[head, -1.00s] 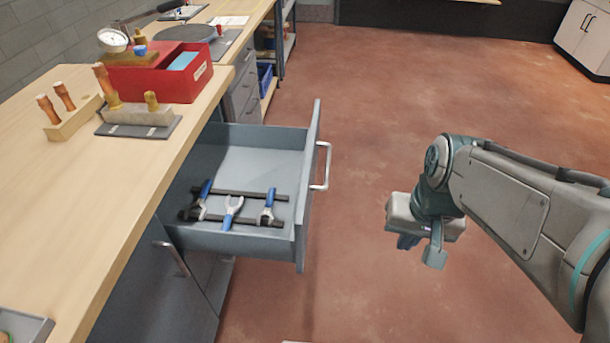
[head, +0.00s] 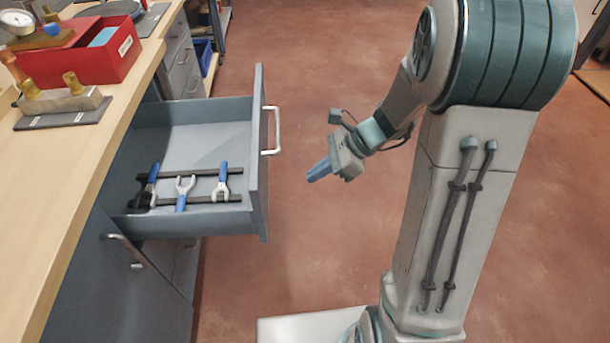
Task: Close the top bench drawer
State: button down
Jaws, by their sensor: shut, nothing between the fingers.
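The top bench drawer (head: 190,227) is pulled well out from under the wooden bench top, in the left half of the head view. Its grey front panel (head: 260,150) faces right and carries a silver bar handle (head: 276,131). Inside lie several blue-handled tools on dark bars (head: 190,198). My gripper (head: 319,171) is to the right of the drawer front, a short way from the handle and apart from it. Its blue fingers are shut and empty, pointing left towards the drawer front.
A lower cabinet handle (head: 124,250) sits below the drawer. Open red floor (head: 300,60) lies to the right of the bench.

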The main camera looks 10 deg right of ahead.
aim_at(264, 199)
jog(key=shift+w+a+f+b, duration=0.1)
jog(key=shift+a+f+b, duration=0.3)
jog(key=shift+a+f, duration=0.9)
jog(key=shift+a+f+b, duration=0.35)
jog(key=shift+a+f, duration=0.25)
jog(key=shift+a, duration=1.35)
jog(key=shift+w+a+f+b, duration=0.1)
jog(key=shift+a+f+b, duration=0.3)
jog(key=shift+a+f, duration=0.9)
jog(key=shift+a+r, duration=0.35)
